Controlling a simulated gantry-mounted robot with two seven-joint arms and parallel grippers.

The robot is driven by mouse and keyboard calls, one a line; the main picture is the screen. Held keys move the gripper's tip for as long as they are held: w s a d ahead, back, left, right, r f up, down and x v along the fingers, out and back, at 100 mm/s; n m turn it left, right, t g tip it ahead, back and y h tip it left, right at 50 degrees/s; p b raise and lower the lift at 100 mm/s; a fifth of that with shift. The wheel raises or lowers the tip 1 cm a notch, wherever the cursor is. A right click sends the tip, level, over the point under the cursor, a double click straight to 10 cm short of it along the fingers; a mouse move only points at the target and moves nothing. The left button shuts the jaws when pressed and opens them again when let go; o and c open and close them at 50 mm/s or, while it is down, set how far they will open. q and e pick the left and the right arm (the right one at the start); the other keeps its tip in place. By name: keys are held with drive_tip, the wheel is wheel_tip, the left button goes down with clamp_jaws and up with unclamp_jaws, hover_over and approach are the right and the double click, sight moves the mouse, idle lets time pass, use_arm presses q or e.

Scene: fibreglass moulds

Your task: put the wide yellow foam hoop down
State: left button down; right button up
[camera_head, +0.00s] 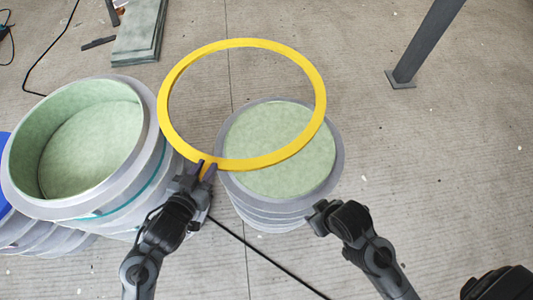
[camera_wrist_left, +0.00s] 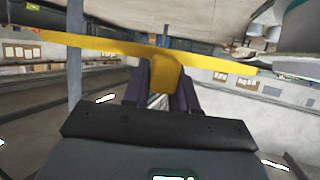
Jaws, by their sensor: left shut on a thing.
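The wide yellow foam hoop (camera_head: 318,76) is a large flat ring in the head view. My left gripper (camera_head: 205,170) is shut on its near edge, at the lower left of the ring. The hoop appears raised, reaching out beyond the gripper and overlapping part of a round mould in the picture. In the left wrist view the hoop (camera_wrist_left: 95,43) runs across the top, with a piece of it between the two dark fingers (camera_wrist_left: 162,85).
A grey-rimmed round mould with a pale green top (camera_head: 290,185) stands below the hoop's right part. A larger hollow mould (camera_head: 80,200) stands at left. Green slabs (camera_head: 140,35) lie at the back left. A dark post (camera_head: 425,40) stands back right.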

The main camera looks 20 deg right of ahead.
use_arm(q)
drive_tip(key=d+f+m+g+h+b, duration=0.1)
drive_tip(key=d+f+m+g+b, duration=0.1)
drive_tip(key=f+b, duration=0.8)
drive_tip(key=s+d+f+m+g+h+b, duration=0.1)
drive_tip(key=f+m+g+h+b, duration=0.1)
drive_tip(key=f+b, duration=0.7)
wheel_tip(320, 180, down, 8)
drive_tip(key=shift+s+d+f+b, duration=0.2)
drive_tip(key=shift+d+f+b, duration=0.05)
drive_tip(key=shift+d+b, duration=0.15)
use_arm(e)
wheel_tip(320, 180, down, 22)
drive_tip(key=shift+d, duration=0.15)
use_arm(q)
drive_tip(key=shift+w+a, duration=0.1)
use_arm(e)
drive_tip(key=shift+r, duration=0.1)
use_arm(q)
drive_tip(key=c, duration=0.9)
unclamp_jaws()
use_arm(e)
drive_tip(key=shift+d, duration=0.1)
